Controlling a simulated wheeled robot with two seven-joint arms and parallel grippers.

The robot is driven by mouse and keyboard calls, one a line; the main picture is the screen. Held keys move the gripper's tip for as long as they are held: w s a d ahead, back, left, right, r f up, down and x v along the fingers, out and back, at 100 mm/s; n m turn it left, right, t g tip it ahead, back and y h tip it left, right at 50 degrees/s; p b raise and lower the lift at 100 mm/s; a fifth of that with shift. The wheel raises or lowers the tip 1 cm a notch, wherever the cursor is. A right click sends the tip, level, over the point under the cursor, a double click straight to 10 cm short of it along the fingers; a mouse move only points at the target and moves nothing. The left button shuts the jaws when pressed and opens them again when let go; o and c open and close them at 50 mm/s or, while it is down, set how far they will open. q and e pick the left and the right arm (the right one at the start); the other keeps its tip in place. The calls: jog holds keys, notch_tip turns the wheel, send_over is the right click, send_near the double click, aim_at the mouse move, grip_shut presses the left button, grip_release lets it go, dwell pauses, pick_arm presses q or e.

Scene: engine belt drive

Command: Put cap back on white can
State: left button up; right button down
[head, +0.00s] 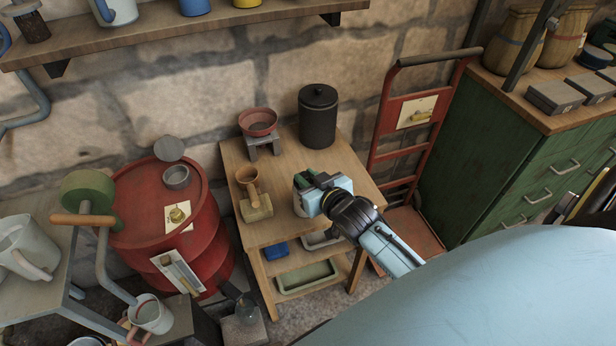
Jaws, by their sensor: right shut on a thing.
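I cannot make out the cap for certain, nor tell whether anything touches the can's rim. My left gripper is not in view.
A red drum (135,215) is left; a red hand truck (385,150) is right.

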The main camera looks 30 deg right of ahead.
jog(key=shift+f, duration=0.45)
jog(key=c, duration=1.2)
grip_release()
jog(key=p+v, duration=0.1)
jog(key=v, duration=1.2)
jog(key=shift+s+r, duration=0.1)
jog(key=shift+s, duration=0.1)
